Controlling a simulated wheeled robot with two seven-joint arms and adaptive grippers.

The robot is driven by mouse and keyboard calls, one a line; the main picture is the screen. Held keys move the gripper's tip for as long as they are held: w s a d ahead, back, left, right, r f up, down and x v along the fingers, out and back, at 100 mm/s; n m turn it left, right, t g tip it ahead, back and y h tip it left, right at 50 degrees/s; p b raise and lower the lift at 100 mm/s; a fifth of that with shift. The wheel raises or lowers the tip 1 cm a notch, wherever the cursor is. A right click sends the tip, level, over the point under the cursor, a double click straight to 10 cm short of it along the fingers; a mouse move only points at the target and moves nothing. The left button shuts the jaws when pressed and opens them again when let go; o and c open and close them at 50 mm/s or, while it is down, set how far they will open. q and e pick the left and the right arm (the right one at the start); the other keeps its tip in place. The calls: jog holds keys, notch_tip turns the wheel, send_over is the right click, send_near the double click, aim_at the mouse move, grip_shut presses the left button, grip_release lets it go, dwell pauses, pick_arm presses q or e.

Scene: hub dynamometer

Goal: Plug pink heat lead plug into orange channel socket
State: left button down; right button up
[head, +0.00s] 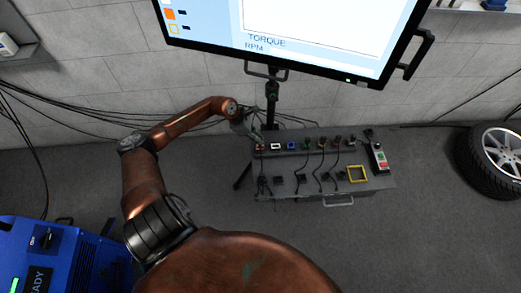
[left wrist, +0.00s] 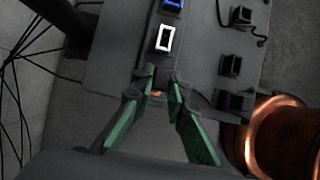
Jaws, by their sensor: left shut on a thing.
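My left gripper (head: 247,133) is at the left end of the socket row on the grey bench box. In the left wrist view its green-padded fingers (left wrist: 164,84) are shut on a dark plug (left wrist: 162,75). No pink shows on this plug, so I cannot tell its lead colour. The orange channel socket (head: 259,147) is right by the fingertips. In the wrist view a bit of orange (left wrist: 157,94) shows between the fingers, mostly covered. I cannot tell whether the plug is in the socket. My right gripper is not in view.
The white socket (left wrist: 165,38) and blue socket (head: 291,145) lie beside the orange one. Several dark plugs with leads, one purplish (left wrist: 232,102), sit along the box (head: 310,192). A yellow frame (head: 357,174) and a red-green switch unit (head: 379,157) are at right. A monitor (head: 300,40) hangs above.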

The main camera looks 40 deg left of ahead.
pick_arm(q)
jog(key=shift+f, duration=0.15)
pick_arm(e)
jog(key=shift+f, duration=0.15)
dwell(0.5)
pick_arm(q)
jog(key=shift+f+b, duration=0.95)
jog(key=shift+f, duration=0.4)
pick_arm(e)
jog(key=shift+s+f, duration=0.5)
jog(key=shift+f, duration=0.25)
pick_arm(q)
jog(key=c, duration=1.8)
grip_release()
jog(key=shift+r, duration=0.1)
jog(key=v, duration=1.2)
